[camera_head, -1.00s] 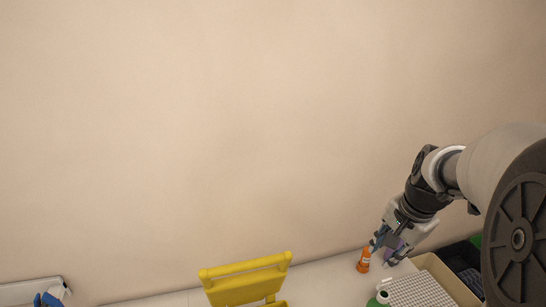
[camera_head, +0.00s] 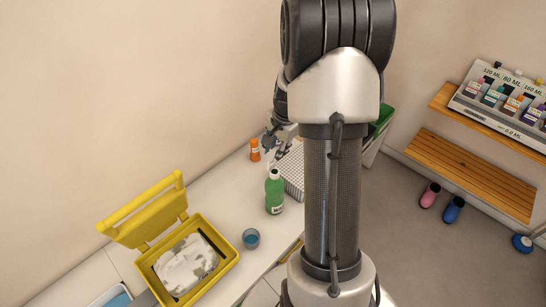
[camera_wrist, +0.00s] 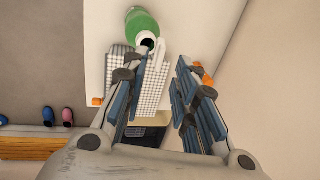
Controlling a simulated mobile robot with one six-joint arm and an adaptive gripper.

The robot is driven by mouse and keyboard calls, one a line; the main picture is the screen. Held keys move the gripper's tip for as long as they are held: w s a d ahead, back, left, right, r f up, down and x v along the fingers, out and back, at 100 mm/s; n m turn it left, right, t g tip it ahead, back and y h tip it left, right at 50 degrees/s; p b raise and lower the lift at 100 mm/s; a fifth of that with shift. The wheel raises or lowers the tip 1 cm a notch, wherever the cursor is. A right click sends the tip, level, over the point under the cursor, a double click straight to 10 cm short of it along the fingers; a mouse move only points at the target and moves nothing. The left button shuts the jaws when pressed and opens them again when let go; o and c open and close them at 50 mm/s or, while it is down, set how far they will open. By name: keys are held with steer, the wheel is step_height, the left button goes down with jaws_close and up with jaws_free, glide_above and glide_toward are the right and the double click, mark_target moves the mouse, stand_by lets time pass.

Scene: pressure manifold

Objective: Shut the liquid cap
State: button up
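A green bottle (camera_head: 274,192) stands upright on the white bench. In the wrist view the green bottle (camera_wrist: 142,24) shows a dark round opening at its top, with no cap seen on it. A small orange bottle (camera_head: 254,150) stands behind it near the wall. My gripper (camera_head: 278,140) is just right of the orange bottle, above the bench. In the wrist view my gripper (camera_wrist: 157,82) has its fingers apart and nothing clearly held between them. An orange piece (camera_wrist: 206,76) is partly hidden behind the right finger. I cannot tell which cap is the liquid cap.
A white gridded rack (camera_head: 292,170) lies right of the green bottle. A yellow case (camera_head: 223,259) with raised lid holds a pale patterned item. A cup of blue liquid (camera_head: 251,238) stands between. My arm hides part of the bench. A wooden shelf (camera_head: 470,172) is at right.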

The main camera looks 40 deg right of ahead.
mark_target(272, 164)
steer(key=shift+x, duration=2.25)
jaws_close()
